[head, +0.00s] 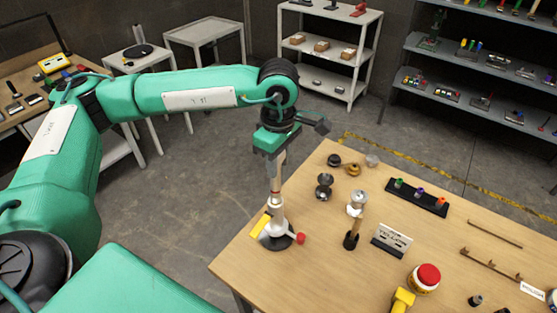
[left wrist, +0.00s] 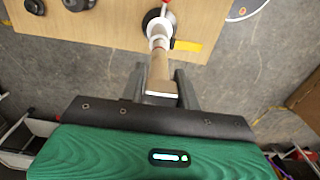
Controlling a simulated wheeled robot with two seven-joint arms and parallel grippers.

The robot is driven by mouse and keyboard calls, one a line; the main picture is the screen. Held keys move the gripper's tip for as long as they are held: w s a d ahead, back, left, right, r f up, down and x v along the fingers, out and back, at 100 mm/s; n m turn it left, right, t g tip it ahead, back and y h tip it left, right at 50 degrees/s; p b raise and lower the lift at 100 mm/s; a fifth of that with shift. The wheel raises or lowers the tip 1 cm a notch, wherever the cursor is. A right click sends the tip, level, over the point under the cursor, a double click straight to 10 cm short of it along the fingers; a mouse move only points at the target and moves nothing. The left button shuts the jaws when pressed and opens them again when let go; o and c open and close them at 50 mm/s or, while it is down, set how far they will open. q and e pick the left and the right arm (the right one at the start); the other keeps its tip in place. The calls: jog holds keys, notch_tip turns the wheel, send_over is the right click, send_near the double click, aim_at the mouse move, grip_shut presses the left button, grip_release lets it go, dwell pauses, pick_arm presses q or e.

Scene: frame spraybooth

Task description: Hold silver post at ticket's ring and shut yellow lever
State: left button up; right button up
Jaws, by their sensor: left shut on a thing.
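The silver post (head: 276,200) rises from a round black base (head: 272,241) at the left corner of the wooden table. A thin reddish ring (head: 274,192) shows partway up it. My left gripper (head: 277,160) is shut on the upper part of the post, above that ring. In the left wrist view the post (left wrist: 160,70) runs between both fingers. The yellow lever (head: 260,226) sticks out at the lower left of the post, and also shows in the left wrist view (left wrist: 187,46). A red-tipped lever (head: 300,238) is opposite. The ticket (head: 393,238) stands on the table; its writing is unreadable here.
A second post with a silver top (head: 356,203) stands right of the held one. Dark round pieces (head: 324,186) lie behind. A rack with coloured pieces (head: 417,197), a red button (head: 428,275) and a yellow object (head: 402,300) are further right. Floor left of the table is clear.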

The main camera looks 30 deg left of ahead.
jog(key=shift+f+b, duration=0.5)
dwell(1.3)
